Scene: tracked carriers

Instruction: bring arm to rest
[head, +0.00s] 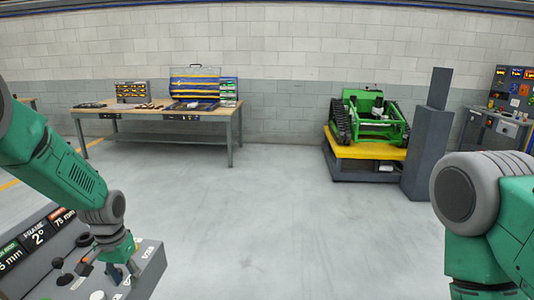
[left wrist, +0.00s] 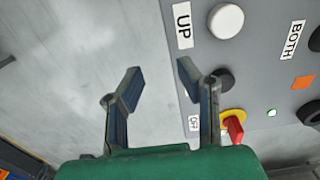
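My left gripper (head: 122,273) is low at the left in the head view, over the right part of a grey control console (head: 152,254). In the left wrist view its two fingers (left wrist: 160,80) are spread apart with nothing between them. The right finger overlaps the console face (left wrist: 262,62); whether it touches cannot be told. The left finger is over the floor. My right arm (head: 485,205) comes in at the right edge; its gripper is out of the picture.
The console carries a white knob (left wrist: 226,20), a black knob (left wrist: 222,79) and a red switch (left wrist: 233,129) on yellow. A workbench (head: 160,113) and a green tracked carrier (head: 370,116) on a yellow-topped stand (head: 350,150) are farther back. The middle floor is clear.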

